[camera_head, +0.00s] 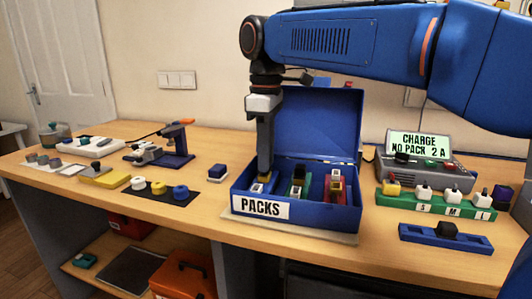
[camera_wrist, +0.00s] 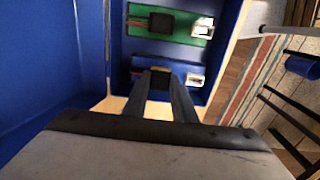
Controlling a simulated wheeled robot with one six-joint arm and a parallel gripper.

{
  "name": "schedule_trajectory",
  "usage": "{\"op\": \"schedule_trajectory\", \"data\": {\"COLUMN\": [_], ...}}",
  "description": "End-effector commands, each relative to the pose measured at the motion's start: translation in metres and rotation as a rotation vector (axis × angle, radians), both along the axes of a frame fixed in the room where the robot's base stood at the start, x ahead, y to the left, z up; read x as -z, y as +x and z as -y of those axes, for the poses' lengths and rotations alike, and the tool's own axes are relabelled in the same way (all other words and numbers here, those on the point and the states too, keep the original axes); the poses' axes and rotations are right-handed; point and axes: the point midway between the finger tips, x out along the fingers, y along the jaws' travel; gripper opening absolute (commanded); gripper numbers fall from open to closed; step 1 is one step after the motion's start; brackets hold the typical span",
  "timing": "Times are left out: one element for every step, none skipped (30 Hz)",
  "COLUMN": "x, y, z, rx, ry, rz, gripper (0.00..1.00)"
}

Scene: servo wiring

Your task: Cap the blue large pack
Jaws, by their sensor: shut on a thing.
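The blue pack (camera_wrist: 114,72) lies in the near compartment of the blue PACKS box in the wrist view; in the head view it is in the left compartment (camera_head: 259,186). A white connector piece (camera_wrist: 197,80) shows at its right end. My gripper (camera_head: 264,177) reaches down into that compartment. In the wrist view its fingers (camera_wrist: 160,82) are shut on a dark block at the middle of the blue pack. The fingers hide part of the pack.
The PACKS box (camera_head: 300,222) has its lid (camera_head: 319,120) raised behind. A green pack (camera_head: 298,183) and a red pack (camera_head: 335,186) sit right of the blue one. A charger (camera_head: 425,170) stands at right, with a blue holder (camera_head: 420,236) in front. Tools and spools (camera_head: 158,187) fill the left.

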Motion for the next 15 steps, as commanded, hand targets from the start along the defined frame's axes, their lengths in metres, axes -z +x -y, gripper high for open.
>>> {"op": "schedule_trajectory", "data": {"x": [0.001, 0.0016, 0.0023, 0.0029, 0.0034, 0.0042, 0.0048, 0.0053, 0.0062, 0.0068, 0.0074, 0.0082, 0.0088, 0.0086, 0.0085], "y": [-0.0001, -0.0001, -0.0001, -0.0002, -0.0002, -0.0002, -0.0002, -0.0002, -0.0002, -0.0002, -0.0003, -0.0003, -0.0003, -0.0002, -0.0001], "z": [0.0001, 0.0001, 0.0001, 0.0002, 0.0002, 0.0001, 0.0001, 0.0001, 0.0001, 0.0001, 0.0002, 0.0002, 0.0002, 0.0001, 0.0001], "rx": [0.0, 0.0, 0.0, 0.0, 0.0, 0.0, 0.0, 0.0, 0.0, 0.0, 0.0, 0.0, 0.0, 0.0, 0.0], "ry": [0.0, 0.0, 0.0, 0.0, 0.0, 0.0, 0.0, 0.0, 0.0, 0.0, 0.0, 0.0, 0.0, 0.0, 0.0], "rz": [0.0, 0.0, 0.0, 0.0, 0.0, 0.0, 0.0, 0.0, 0.0, 0.0, 0.0, 0.0, 0.0, 0.0, 0.0], "gripper": [0.03, 0.03, 0.03, 0.03, 0.03, 0.03, 0.03, 0.03, 0.03, 0.03, 0.03, 0.03, 0.03, 0.31, 0.41]}}
